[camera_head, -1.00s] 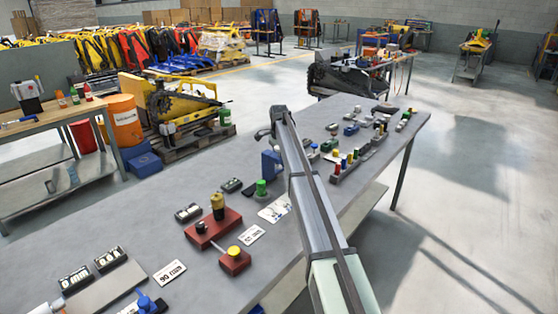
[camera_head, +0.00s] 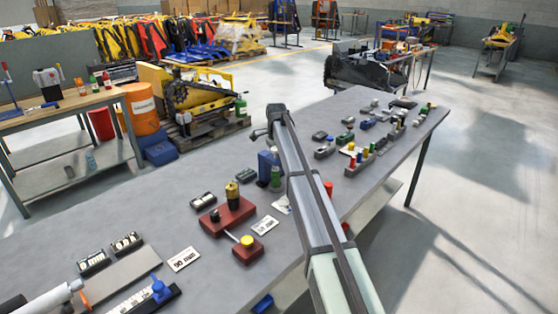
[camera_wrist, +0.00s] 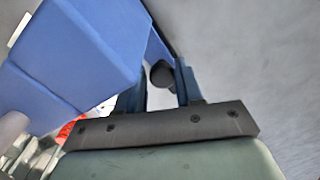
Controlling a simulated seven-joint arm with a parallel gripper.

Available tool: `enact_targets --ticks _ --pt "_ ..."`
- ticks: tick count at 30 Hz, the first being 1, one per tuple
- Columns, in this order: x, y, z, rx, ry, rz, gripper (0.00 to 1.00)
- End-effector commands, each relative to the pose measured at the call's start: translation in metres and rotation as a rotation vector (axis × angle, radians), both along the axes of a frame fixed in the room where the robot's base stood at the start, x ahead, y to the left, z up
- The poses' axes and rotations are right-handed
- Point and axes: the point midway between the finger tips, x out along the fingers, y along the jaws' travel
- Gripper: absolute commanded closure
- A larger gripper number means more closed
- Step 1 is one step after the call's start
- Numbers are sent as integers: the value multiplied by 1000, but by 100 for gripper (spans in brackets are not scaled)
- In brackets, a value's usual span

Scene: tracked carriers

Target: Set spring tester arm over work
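My gripper (camera_head: 258,134) is at the upper middle of the head view, beside a blue block (camera_head: 265,163) that I take for part of the spring tester. The arm hides the block's right side. In the wrist view the blue block (camera_wrist: 75,55) is large at upper left.
A red block with a gold cylinder (camera_head: 232,190), a small red block with a yellow knob (camera_head: 247,249) and white label cards (camera_head: 184,259) lie nearer on the grey bench (camera_head: 150,222). Small parts (camera_head: 362,158) crowd the far right. The bench's left middle is mostly clear.

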Motion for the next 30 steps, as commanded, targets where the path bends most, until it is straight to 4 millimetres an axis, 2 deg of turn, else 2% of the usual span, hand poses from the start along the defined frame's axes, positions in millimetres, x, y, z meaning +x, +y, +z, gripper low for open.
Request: enact_targets --ticks 1,6,17,23,30 --pt "-1 1 0 1 0 1 60" --pt "-1 0 0 -1 -1 0 44" --pt "1 -1 6 -2 -4 -1 43" --pt "2 -1 33 -1 -5 -1 43" --pt "2 -1 81 -2 -4 -1 43"
